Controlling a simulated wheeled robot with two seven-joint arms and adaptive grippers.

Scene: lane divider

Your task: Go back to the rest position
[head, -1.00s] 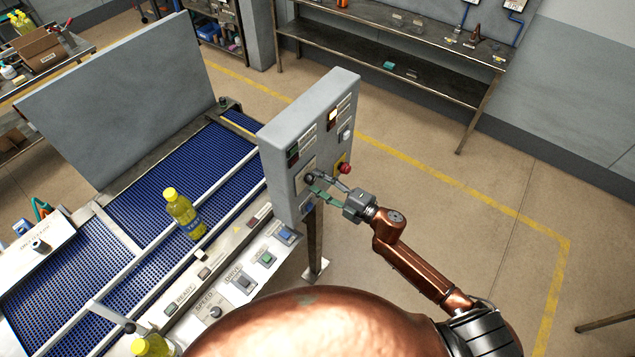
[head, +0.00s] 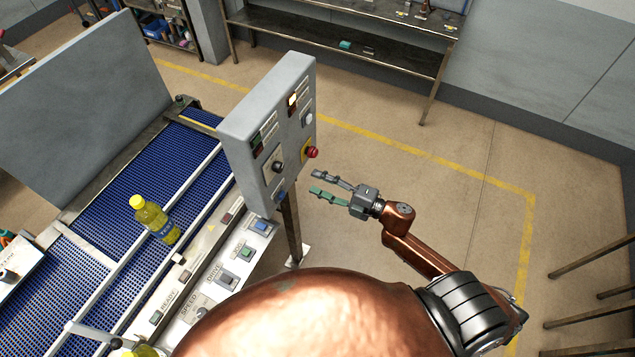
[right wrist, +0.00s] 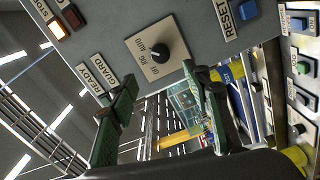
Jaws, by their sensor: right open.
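My right gripper (head: 322,184) is open and empty in the head view, in free air to the right of the grey control box. In the right wrist view its two green fingers (right wrist: 158,95) stand apart below the black rotary knob (right wrist: 160,53). The knob sits on a pale plate on the control box (head: 262,125) and also shows in the head view (head: 277,166). The gripper is clear of the knob. My left gripper is in neither view now.
A red button (head: 312,153) sticks out of the box's face. A metal bench (head: 330,45) is at the back. Open floor (head: 430,190) lies right of the box.

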